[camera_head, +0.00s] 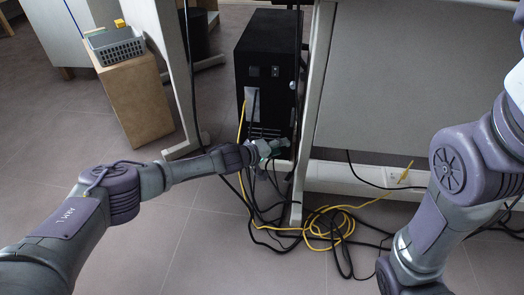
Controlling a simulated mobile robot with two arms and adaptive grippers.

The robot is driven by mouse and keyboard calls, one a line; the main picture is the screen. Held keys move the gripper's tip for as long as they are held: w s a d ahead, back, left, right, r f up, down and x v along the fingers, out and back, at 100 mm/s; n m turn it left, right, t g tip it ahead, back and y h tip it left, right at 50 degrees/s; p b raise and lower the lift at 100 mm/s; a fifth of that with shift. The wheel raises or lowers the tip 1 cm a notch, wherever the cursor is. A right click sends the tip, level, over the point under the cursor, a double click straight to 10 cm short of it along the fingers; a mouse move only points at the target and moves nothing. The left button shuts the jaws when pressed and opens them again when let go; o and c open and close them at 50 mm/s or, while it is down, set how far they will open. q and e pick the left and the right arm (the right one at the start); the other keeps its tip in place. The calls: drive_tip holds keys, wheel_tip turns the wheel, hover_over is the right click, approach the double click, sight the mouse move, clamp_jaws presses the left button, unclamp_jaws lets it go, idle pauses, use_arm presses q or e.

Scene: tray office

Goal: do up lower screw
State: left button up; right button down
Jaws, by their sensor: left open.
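My left gripper (275,147) is at the lower part of the case's back, close to the cables there, and is open. Something green shows by its fingers, too small to make out. The lower screw is not visible at this size; the gripper and cables cover that area. My right arm comes in from the right, but its gripper is out of view.
A tangled yellow cable (335,226) and black cables lie on the floor below the case. A white desk leg (309,110) and grey panel (410,85) stand right of it. A cardboard box (133,98) with a grey basket (117,46) is at left.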

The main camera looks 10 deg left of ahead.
use_arm(q)
drive_tip(key=v, duration=0.9)
drive_tip(key=shift+s+r, duration=0.15)
